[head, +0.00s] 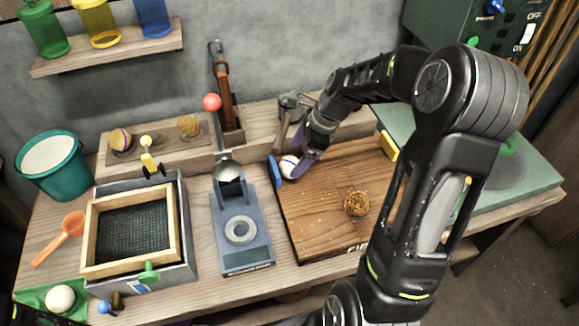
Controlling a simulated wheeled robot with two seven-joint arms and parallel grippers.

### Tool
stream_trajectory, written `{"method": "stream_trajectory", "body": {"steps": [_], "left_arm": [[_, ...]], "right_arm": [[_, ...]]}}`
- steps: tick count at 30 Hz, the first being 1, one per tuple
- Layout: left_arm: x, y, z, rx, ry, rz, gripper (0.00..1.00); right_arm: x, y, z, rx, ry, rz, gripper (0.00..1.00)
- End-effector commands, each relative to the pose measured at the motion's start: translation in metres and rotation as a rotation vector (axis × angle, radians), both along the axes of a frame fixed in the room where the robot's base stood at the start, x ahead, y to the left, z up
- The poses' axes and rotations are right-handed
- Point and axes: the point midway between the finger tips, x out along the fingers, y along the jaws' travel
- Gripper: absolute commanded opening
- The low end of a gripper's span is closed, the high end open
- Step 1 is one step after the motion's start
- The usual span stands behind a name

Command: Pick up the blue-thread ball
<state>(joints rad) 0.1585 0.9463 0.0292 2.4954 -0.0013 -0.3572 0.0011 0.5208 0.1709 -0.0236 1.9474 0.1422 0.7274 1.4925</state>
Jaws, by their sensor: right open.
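The blue-thread ball (288,167), white with a dark blue band, is near the back left corner of the wooden board (330,215). My right gripper (300,165) reaches down over that corner with its jaws open. One bluish-purple finger is right beside the ball's right side and partly covers it; I cannot tell whether they touch. The other finger is not clear. My left gripper is not in view.
A blue piece (275,170) stands at the board's left edge, close to the ball. A brown-gold ball (356,203) sits on the board. A blue-grey stand (240,245) and a framed sieve (130,232) are to the left.

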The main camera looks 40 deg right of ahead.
Motion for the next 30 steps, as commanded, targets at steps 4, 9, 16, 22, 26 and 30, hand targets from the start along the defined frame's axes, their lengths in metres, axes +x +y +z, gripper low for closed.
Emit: {"method": "stream_trajectory", "body": {"steps": [4, 9, 16, 22, 26, 30], "left_arm": [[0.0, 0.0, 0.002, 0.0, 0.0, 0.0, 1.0], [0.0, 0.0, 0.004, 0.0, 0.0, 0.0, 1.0], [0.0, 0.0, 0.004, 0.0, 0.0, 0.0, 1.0], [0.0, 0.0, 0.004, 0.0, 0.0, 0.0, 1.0], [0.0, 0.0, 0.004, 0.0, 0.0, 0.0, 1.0], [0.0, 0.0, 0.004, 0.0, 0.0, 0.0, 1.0]], "right_arm": [[0.003, 0.003, -0.012, 0.002, 0.003, 0.001, 0.81], [0.012, 0.008, -0.035, 0.003, 0.004, 0.001, 0.81], [0.017, 0.011, -0.048, 0.0, 0.0, 0.0, 0.81], [0.017, 0.011, -0.048, 0.0, 0.0, 0.0, 0.81], [0.017, 0.011, -0.047, 0.0, 0.0, 0.0, 0.81], [0.017, 0.011, -0.047, 0.001, 0.001, 0.0, 0.81]]}}
